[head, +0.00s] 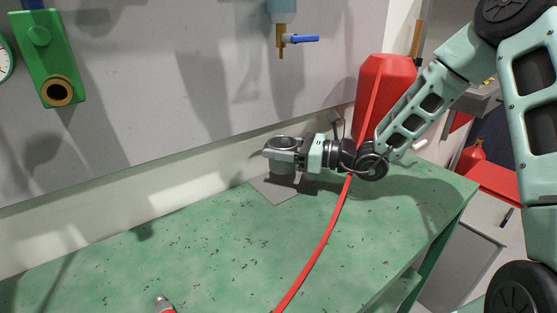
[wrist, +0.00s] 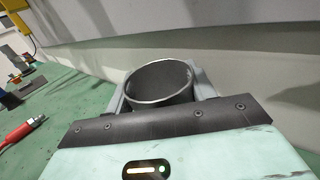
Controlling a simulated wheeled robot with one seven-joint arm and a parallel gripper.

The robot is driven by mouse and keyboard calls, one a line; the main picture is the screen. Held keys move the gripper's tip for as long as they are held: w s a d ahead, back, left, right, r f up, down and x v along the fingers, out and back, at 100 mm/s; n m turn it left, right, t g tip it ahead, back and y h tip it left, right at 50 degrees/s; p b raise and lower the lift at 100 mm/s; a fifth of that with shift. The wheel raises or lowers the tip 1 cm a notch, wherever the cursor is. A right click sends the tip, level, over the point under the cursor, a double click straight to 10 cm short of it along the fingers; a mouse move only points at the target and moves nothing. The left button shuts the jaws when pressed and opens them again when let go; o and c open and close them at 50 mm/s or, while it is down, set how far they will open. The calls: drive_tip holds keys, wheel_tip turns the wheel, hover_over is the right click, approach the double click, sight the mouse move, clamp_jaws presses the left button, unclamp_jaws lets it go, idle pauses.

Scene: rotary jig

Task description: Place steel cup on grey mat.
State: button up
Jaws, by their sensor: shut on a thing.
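The steel cup (head: 284,143) is upright between the fingers of my gripper (head: 281,154) in the head view. In the wrist view the cup (wrist: 160,82) shows its open round rim, with my gripper (wrist: 158,92) closed around its sides. The grey mat (head: 272,191) lies flat on the green bench near the wall, under the cup and gripper. The cup's lower part is partly hidden by the fingers. I cannot tell whether its base touches the mat.
A red hose (head: 322,237) runs across the green bench (head: 200,250), and a red container (head: 383,90) stands behind my arm. A blue-handled tap (head: 300,39) sticks out above. The front bench area is mostly clear.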

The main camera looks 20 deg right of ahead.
drive_tip(key=shift+a+f, duration=0.15)
drive_tip(key=shift+f, duration=1.6)
drive_tip(key=shift+f, duration=0.2)
drive_tip(key=o, duration=0.7)
drive_tip(key=shift+r, duration=0.25)
drive_tip(key=v, duration=1.2)
drive_tip(key=shift+w, duration=0.1)
